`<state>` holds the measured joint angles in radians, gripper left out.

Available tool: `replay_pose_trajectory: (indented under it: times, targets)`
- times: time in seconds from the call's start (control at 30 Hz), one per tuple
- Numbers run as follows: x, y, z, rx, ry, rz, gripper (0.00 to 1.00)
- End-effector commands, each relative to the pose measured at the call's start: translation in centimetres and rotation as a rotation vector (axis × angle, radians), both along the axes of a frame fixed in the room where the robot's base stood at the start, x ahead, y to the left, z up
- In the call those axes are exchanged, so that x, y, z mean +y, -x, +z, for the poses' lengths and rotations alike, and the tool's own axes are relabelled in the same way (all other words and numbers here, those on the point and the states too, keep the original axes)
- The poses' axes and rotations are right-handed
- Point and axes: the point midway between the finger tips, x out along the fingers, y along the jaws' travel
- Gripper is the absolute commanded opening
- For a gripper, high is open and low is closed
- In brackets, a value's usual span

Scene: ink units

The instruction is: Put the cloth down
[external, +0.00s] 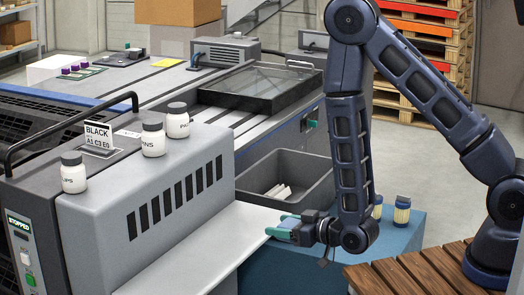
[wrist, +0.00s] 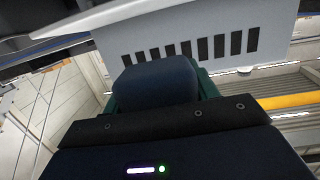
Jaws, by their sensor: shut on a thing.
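My gripper (external: 292,231) is at the end of my lowered arm, pointing left, beside the right end of the pale shelf (external: 205,248) on the machine's front. It is shut on a small teal-green thing, which I take to be the cloth (external: 279,233). In the wrist view, my dark blue finger (wrist: 155,85) covers most of the cloth, and only green edges (wrist: 207,84) show around it. I cannot tell whether the cloth touches the shelf.
A grey bin (external: 290,165) with white pieces inside stands behind my gripper. A blue stand (external: 398,238) with small yellowish jars (external: 401,211) is to the right. White bottles (external: 153,138) and a BLACK label card (external: 98,136) stand on the grey machine housing (external: 120,185). The shelf's visible top looks clear.

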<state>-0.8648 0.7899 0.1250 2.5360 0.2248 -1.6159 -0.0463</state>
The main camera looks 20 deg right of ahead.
Motion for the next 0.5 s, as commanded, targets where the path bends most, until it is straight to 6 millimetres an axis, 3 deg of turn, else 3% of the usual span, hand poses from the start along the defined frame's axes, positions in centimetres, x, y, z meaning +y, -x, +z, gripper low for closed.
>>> replay_pose_trajectory:
  times: [0.2,0.5]
  targets:
    - [-4.2,-6.0,-1.3,0.0,0.0,-0.109,0.37]
    - [-11.3,-13.2,-3.1,0.0,-0.003,-0.252,0.37]
